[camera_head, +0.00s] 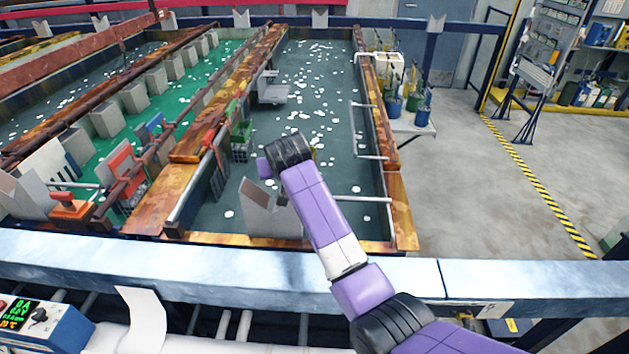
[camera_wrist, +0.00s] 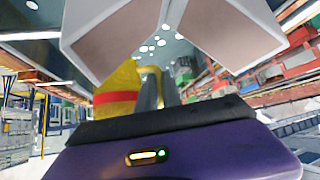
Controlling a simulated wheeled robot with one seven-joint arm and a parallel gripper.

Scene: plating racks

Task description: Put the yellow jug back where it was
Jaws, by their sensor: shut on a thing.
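The yellow jug (camera_wrist: 118,92) with a red band shows in the wrist view, just beyond my purple wrist housing. My gripper (camera_wrist: 160,92) is shut on it; its grey fingers show beside the yellow body. In the head view my arm reaches out over the right-hand tank, and its far end hides the gripper and nearly all of the jug. The jug's lower end and how it is tilted cannot be made out.
The dark right-hand tank (camera_head: 325,95) has white flecks on its surface. Pale angled plates (camera_head: 268,212) stand at its near end and loom close in the wrist view (camera_wrist: 115,30). A small side table (camera_head: 412,127) with blue and green containers stands to the right, beside open floor.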

